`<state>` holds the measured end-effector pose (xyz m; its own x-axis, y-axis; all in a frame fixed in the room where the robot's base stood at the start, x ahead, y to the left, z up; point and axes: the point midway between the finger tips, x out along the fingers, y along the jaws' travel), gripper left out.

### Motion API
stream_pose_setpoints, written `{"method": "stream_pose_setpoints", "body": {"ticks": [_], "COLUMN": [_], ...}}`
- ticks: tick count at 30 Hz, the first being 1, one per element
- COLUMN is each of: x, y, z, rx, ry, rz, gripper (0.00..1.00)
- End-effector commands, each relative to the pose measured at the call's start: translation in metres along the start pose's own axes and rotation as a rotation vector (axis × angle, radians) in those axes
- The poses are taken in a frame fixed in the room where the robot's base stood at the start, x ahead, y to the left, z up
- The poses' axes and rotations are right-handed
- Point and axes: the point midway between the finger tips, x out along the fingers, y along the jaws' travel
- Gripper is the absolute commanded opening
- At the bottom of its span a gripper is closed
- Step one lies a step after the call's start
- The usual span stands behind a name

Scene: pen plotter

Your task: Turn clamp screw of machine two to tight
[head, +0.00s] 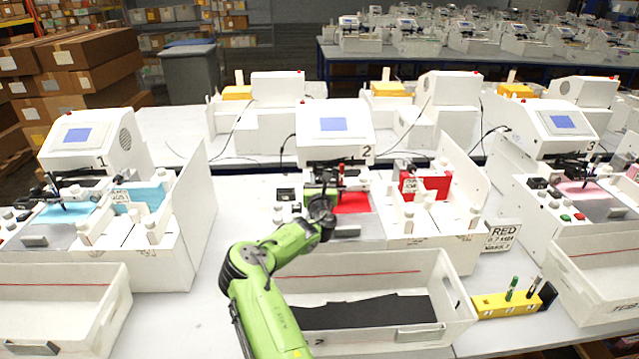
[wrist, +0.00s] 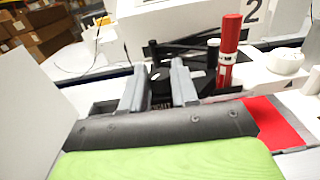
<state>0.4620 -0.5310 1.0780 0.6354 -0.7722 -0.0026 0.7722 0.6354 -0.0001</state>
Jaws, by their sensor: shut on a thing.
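Machine two (head: 334,122) is the white plotter marked 2 in the middle of the head view, with a blue screen and a red sheet (head: 352,203). My gripper (wrist: 158,84) is at its pen carriage. In the wrist view its two grey fingers are shut on the clamp screw (wrist: 160,78), a small dark part between them. The screw's turn angle cannot be made out. A red pen (wrist: 228,52) stands upright just right of the fingers. In the head view my arm hides the screw.
Machine one (head: 88,140) stands left and machine three (head: 560,125) right. An open white tray (head: 440,300) with dark sheets lies before machine two. A yellow pen holder (head: 495,306) stands right of it. White side panels flank the carriage.

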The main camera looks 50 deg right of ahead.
Motion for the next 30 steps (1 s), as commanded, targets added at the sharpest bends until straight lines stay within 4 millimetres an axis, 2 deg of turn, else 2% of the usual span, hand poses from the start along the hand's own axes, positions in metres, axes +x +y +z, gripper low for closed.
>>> {"method": "stream_pose_setpoints", "body": {"ticks": [6, 16, 17, 21, 30], "x": [0.0001, -0.0004, -0.0004, -0.0004, -0.0017], "y": [0.0035, 0.0027, 0.0027, 0.0026, 0.0028], "z": [-0.0007, 0.0001, 0.0001, 0.0001, 0.0002], "rx": [-0.001, 0.001, 0.001, 0.001, 0.001], "ry": [-0.003, -0.003, -0.003, -0.003, -0.003], "rz": [-0.137, -0.158, -0.158, -0.157, -0.157], "gripper": [0.00, 0.00, 0.32, 0.53, 0.55]}}
